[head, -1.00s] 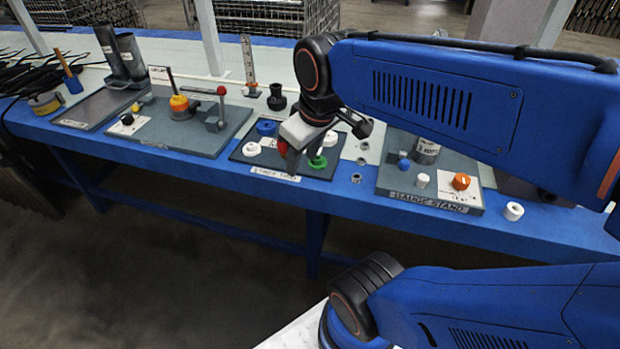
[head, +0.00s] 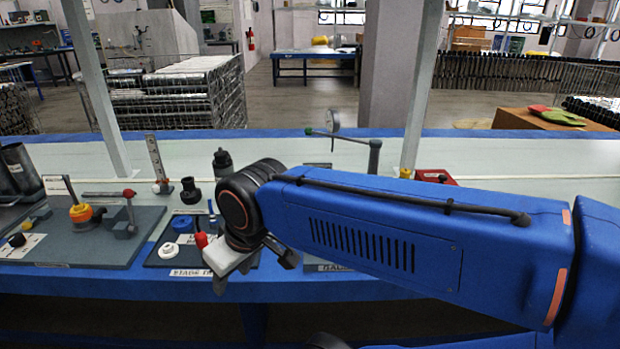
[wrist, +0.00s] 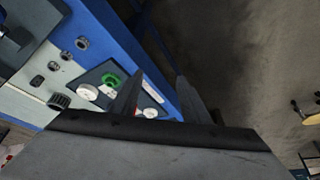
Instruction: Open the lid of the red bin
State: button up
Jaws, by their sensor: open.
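A small red box (head: 436,177), which looks like the red bin, stands at the back of the blue bench, right of centre in the head view.
Below my gripper is a dark tray (wrist: 104,72) with a green ring (wrist: 112,80) and white caps. A gauge on a stand (head: 374,156) rises left of the red box. A white upright post (head: 421,90) stands beside the box. The bench strip behind my arm is mostly clear.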

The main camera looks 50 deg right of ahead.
aim_at(442, 176)
jog(key=z, duration=2.35)
jog(key=i+l, duration=0.1)
